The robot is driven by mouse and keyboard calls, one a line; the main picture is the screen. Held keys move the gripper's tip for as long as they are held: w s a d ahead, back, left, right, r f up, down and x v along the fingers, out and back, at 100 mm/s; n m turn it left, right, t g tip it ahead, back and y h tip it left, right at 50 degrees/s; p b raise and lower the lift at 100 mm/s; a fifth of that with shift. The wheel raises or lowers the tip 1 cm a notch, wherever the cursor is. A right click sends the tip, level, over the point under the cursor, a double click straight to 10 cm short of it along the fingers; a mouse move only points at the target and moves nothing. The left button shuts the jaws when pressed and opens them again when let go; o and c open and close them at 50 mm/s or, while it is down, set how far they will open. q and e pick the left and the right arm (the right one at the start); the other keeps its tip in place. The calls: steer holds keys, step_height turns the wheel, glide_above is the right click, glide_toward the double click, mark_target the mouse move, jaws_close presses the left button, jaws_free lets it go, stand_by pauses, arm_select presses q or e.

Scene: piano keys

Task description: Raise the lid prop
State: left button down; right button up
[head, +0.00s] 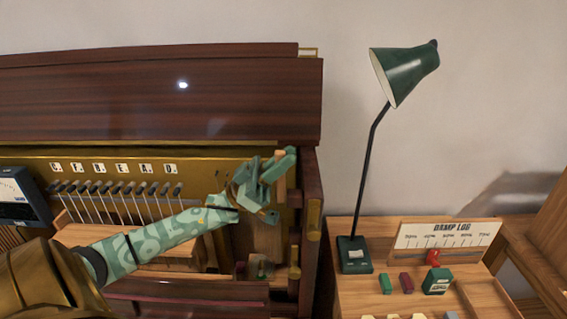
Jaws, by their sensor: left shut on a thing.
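The piano's dark wooden lid (150,105) stands open above the brass-coloured inside. My left gripper (277,172) is at the right end of the opening, beside the piano's side wall. It is shut on a slim light-brown wooden piece, which looks like the lid prop (281,188). The prop stands roughly upright under the lid's right end. The gripper hides part of it, and I cannot tell whether its top touches the lid. My right gripper is not in view.
A row of hammers (120,190) lies left of my arm under letter labels. At right, a wooden table holds a green lamp (404,72), a "DAMP LOG" board (447,233) and small blocks (406,283).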

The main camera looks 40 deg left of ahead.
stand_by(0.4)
arm_select(q)
steer(key=c, duration=1.4)
jaws_free()
steer(key=shift+f, duration=0.1)
steer(key=b+v, duration=0.4)
steer(key=v, duration=1.2)
steer(key=shift+b, duration=0.3)
steer(key=shift+s+f, duration=0.1)
